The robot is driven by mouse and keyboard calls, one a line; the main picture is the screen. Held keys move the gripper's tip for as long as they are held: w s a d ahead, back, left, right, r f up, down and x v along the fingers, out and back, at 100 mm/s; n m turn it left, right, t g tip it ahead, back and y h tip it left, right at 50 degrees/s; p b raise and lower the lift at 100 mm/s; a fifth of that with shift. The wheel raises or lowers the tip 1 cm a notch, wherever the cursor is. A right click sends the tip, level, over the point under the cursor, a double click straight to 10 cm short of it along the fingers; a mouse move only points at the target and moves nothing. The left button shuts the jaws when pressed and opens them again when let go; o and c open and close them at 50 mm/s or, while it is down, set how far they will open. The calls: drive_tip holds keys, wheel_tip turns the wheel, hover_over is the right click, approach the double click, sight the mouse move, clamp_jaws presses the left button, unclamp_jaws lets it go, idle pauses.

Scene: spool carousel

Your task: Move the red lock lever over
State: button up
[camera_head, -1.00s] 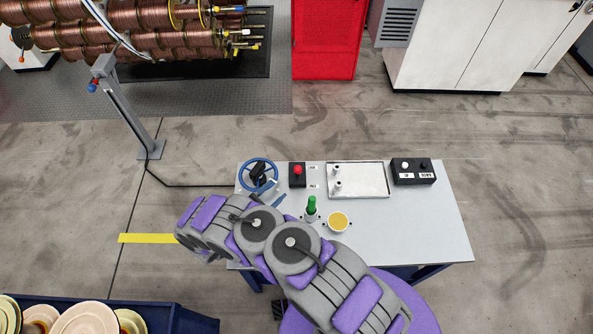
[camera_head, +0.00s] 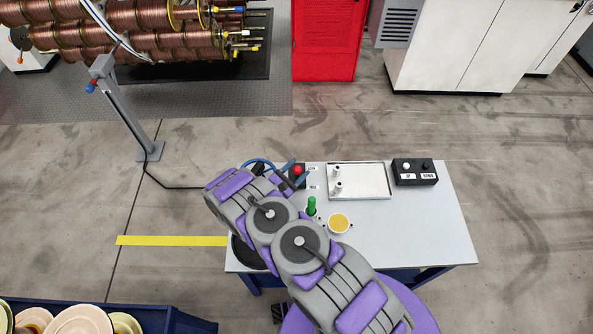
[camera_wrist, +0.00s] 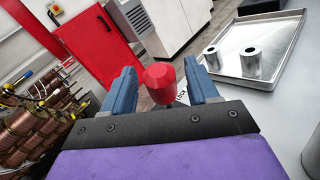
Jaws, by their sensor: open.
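The red lock lever's round knob (camera_head: 297,170) shows on its black base at the back left of the grey table. In the wrist view the red knob (camera_wrist: 160,82) stands upright between the two blue fingers of my gripper (camera_wrist: 160,70), with a visible gap on each side. A white label (camera_wrist: 182,95) with partly hidden lettering is just behind it. In the head view my gripper (camera_head: 294,175) is at the lever, and my arm hides part of the base. My gripper is open and holds nothing.
A metal tray (camera_head: 360,193) with two short cylinders lies right of the lever. A green-topped peg (camera_head: 311,206) and a yellow-topped cup (camera_head: 339,223) stand nearer. A black button box (camera_head: 415,180) sits at the right.

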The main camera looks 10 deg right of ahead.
clamp_jaws()
idle(0.4)
drive_tip(key=shift+w+d+r+n+g+y, duration=0.1)
drive_tip(key=shift+w+r+n+g+y, duration=0.2)
drive_tip(key=shift+w, duration=0.2)
drive_tip(key=shift+w+d+r+n+g+y, duration=0.1)
drive_tip(key=shift+w+r+n+g+y, duration=0.15)
drive_tip(key=shift+w, duration=0.2)
drive_tip(key=w+n+g+y+p, duration=0.1)
drive_tip(key=w, duration=0.1)
drive_tip(key=w+d+n+g+y+p, duration=0.1)
drive_tip(key=w+n+g, duration=0.1)
drive_tip(key=w, duration=0.1)
drive_tip(key=w+f+n+g+y+p, duration=0.1)
drive_tip(key=w+g, duration=0.1)
drive_tip(key=shift+w+d, duration=0.15)
drive_tip(key=shift+w, duration=0.25)
